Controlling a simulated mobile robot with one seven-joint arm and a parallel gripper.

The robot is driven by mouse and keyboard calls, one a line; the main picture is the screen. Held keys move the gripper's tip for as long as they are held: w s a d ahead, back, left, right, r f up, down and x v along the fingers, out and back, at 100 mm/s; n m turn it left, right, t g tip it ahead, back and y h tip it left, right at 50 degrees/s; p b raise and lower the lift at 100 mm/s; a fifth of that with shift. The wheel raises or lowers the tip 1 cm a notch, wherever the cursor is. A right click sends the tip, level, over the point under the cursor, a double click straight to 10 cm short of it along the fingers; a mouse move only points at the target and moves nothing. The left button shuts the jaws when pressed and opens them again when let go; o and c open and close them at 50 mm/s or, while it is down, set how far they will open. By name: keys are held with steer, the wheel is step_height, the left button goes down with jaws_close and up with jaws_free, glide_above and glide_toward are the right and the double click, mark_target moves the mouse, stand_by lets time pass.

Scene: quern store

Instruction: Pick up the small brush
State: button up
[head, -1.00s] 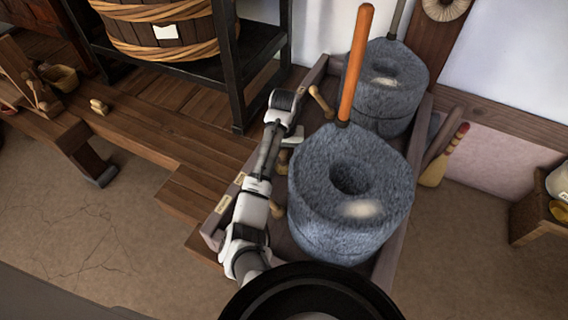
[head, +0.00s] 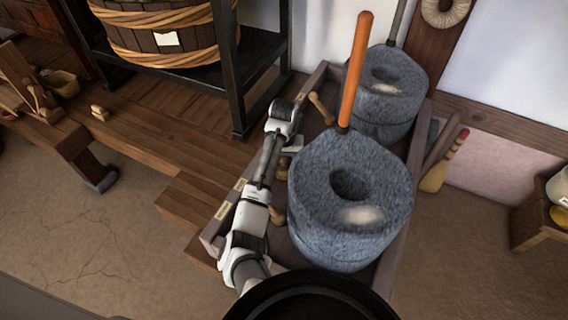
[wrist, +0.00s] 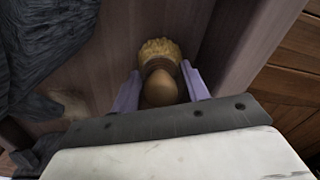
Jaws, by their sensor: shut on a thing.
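In the wrist view the small brush (wrist: 161,88) has a rounded wooden knob and pale yellow bristles. It sits between the two pale purple fingers of my gripper (wrist: 160,73), which is shut on it. The bristle end points away from the gripper, beside the tray wall; I cannot tell whether it touches the tray floor. In the head view my arm reaches over the left side of the wooden tray (head: 209,240), and the gripper is hidden there. I cannot be sure which tan piece there is the held brush.
A grey quern stone (head: 345,225) with an orange handle (head: 356,70) fills the tray's near part, close to my arm. Another quern (head: 385,95) stands behind. A wooden tool (head: 321,108) lies in the tray. A black rack (head: 232,70) with a tub stands at the back left.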

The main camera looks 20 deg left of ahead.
step_height(320, 180, up, 20)
steer(key=p, duration=0.9)
steer(key=shift+f, duration=0.15)
steer(key=o, duration=0.4)
steer(key=shift+c, duration=1.3)
